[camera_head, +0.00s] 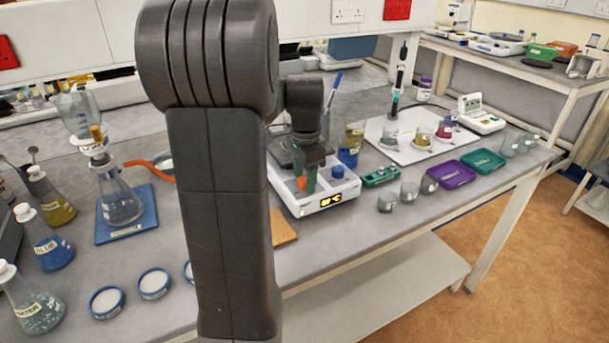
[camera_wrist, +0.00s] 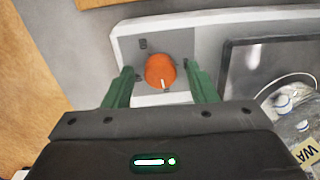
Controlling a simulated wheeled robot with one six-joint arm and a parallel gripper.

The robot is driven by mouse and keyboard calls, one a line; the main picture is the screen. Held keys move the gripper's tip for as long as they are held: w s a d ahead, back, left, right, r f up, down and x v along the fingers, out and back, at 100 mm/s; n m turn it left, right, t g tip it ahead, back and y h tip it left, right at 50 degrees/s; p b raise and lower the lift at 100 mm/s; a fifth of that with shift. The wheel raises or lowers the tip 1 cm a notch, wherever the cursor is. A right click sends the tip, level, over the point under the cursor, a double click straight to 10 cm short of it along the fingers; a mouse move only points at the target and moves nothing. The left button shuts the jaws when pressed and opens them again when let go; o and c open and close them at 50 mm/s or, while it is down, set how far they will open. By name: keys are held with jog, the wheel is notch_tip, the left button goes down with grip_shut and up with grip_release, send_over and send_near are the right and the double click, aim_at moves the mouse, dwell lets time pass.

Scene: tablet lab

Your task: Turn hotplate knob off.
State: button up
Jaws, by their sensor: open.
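The knob also shows in part in the head view (camera_head: 301,183). My gripper (camera_wrist: 160,82) is open, with one green finger on each side of the knob and a gap on both sides. I cannot tell how far the fingertips are above the panel. My arm hides part of the hotplate in the head view.
A brown board (camera_head: 283,229) lies in front. A labelled water bottle (camera_wrist: 298,125) shows at right in the wrist view.

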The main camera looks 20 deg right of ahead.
jog(key=c, duration=1)
jog(key=n+p, duration=0.2)
jog(key=n, duration=0.1)
jog(key=shift+r+n, duration=0.15)
jog(key=shift+n, duration=0.15)
jog(key=n+p, duration=0.1)
jog(key=n, duration=0.3)
jog(key=shift+n+p, duration=0.3)
jog(key=shift+p, duration=0.1)
jog(key=n+p, duration=0.1)
jog(key=n, duration=0.3)
jog(key=shift+w+n+p, duration=0.1)
jog(key=shift+n+p, duration=0.3)
jog(key=shift+n, duration=1.6)
